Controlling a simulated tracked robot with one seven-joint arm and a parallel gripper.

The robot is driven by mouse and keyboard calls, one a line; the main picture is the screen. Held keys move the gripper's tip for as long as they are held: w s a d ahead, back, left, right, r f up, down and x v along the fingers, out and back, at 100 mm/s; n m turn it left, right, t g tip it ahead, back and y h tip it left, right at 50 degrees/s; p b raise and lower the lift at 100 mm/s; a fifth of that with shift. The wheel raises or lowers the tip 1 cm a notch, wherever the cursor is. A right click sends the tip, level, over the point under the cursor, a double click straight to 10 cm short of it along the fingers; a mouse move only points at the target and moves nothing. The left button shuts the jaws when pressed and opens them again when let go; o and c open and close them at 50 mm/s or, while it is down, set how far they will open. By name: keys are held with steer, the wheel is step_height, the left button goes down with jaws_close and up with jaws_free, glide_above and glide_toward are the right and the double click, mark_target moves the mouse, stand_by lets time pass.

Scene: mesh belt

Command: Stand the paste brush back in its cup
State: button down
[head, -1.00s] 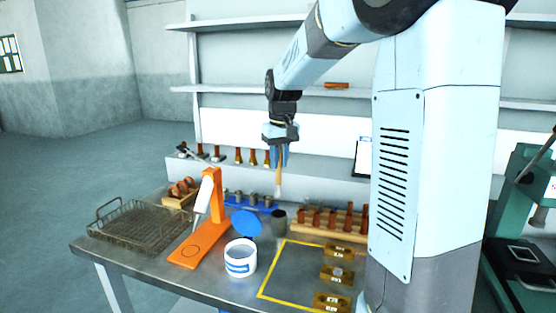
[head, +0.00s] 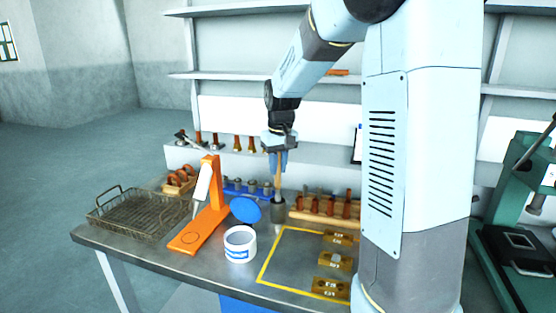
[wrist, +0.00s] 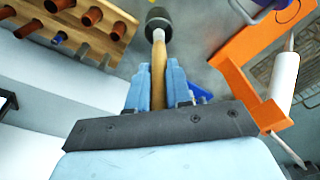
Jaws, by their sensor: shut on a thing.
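The paste brush (head: 278,185) has a slim wooden handle and hangs upright from my gripper (head: 277,168). My gripper's blue fingers are shut on the handle, which also shows in the wrist view (wrist: 158,75).
A white paste tub (head: 240,250) with a raised blue lid (head: 245,209) stands front left of the cup. An orange stand (head: 212,215) and wire basket (head: 130,215) are further left. A wooden rack (head: 325,208) stands close right. The yellow-outlined area (head: 295,262) holds brass blocks.

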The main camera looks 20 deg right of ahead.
mark_target(277, 190)
steer(key=shift+f, duration=2.35)
steer(key=c, duration=1)
jaws_free()
steer(key=shift+o, duration=0.2)
step_height(277, 190, up, 14)
steer(key=s, duration=0.1)
steer(key=shift+s+f, duration=0.2)
steer(key=shift+s, duration=0.05)
steer(key=shift+d, duration=0.1)
